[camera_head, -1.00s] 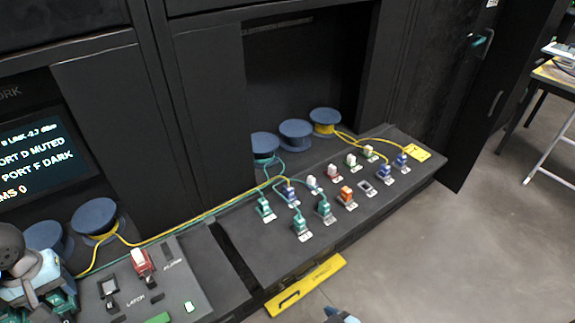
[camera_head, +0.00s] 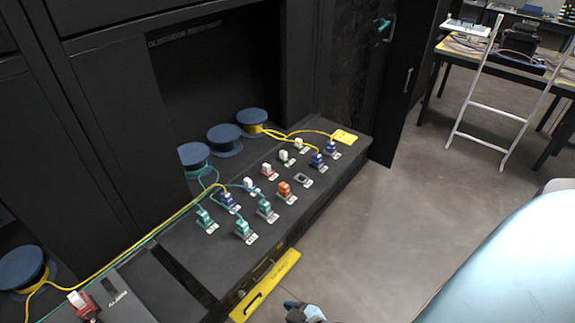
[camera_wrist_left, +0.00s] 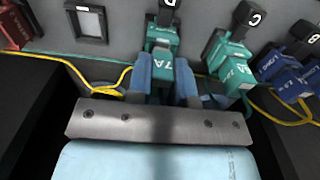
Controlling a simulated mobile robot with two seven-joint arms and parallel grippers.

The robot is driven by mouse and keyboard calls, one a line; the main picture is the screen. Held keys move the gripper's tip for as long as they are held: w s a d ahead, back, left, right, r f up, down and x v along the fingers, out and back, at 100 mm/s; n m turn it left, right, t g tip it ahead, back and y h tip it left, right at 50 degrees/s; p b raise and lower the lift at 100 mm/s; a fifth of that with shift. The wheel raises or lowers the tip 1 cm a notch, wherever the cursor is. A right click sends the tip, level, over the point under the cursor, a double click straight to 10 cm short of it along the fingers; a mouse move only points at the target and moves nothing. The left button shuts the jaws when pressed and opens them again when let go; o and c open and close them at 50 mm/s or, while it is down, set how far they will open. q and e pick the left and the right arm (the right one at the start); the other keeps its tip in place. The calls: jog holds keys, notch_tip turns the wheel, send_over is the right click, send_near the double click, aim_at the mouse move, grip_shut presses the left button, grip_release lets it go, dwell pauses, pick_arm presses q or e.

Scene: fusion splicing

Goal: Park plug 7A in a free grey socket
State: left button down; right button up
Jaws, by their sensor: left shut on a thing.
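In the left wrist view my left gripper (camera_wrist_left: 165,84) is shut on a teal plug marked 7A (camera_wrist_left: 166,68), with one blue finger on each side of it. The plug is in front of the black block marked D (camera_wrist_left: 166,12); I cannot tell whether it is still seated there. In the head view an empty socket (camera_head: 303,180) shows among the plugs on the sloping dark panel (camera_head: 185,246). Part of my right gripper (camera_head: 305,313) shows at the bottom edge; its jaws are unclear.
Another teal plug (camera_wrist_left: 232,66) sits close right of 7A at block C, with blue plugs (camera_wrist_left: 285,74) beyond. Yellow cables (camera_wrist_left: 85,80) run beside the left gripper. In the head view blue spools (camera_head: 224,138) stand behind the panel, and a yellow bar (camera_head: 266,287) is in front.

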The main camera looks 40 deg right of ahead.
pick_arm(q)
jog(key=shift+r+p, duration=0.6)
jog(key=shift+r, duration=1.9)
